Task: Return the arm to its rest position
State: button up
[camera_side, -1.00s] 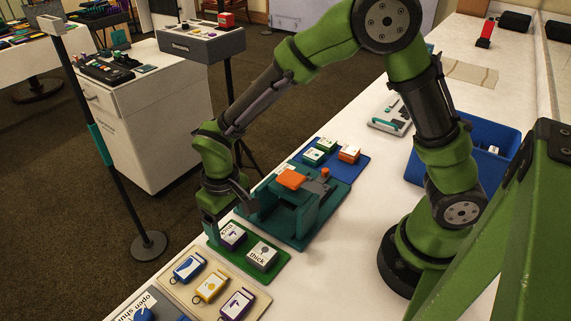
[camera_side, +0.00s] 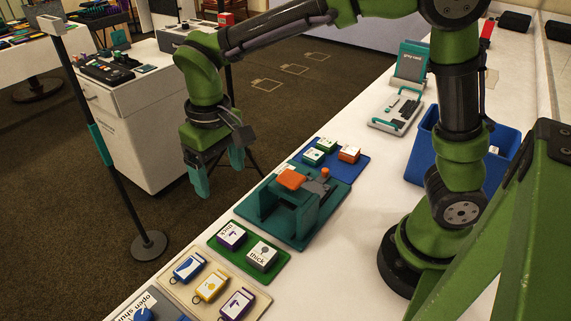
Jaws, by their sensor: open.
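My gripper (camera_side: 217,178) hangs at the upper left of the work table, at the end of my green arm. Its two teal fingers point down and stand apart, with nothing between them. It is raised and appears beyond the table's left edge, over the floor side. The teal fixture with an orange block on top (camera_side: 292,179) stands on the table to its right, apart from it.
A green tray (camera_side: 222,256) holds two labelled blocks. A beige tray (camera_side: 173,291) holds tagged pieces. A blue mat (camera_side: 351,171) carries small blocks. A blue bin (camera_side: 421,160) stands near my base. A dark pole (camera_side: 112,182) stands at left, near a white cabinet (camera_side: 160,120).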

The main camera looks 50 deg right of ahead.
jog(key=s+d+r+m+t+y, duration=0.2)
jog(key=s+d+r+m+t, duration=0.2)
jog(key=s+d, duration=0.8)
notch_tip(320, 180, up, 2)
jog(key=d+t, duration=0.2)
jog(key=t, duration=0.1)
jog(key=shift+r, duration=0.25)
jog(key=shift+s, duration=0.1)
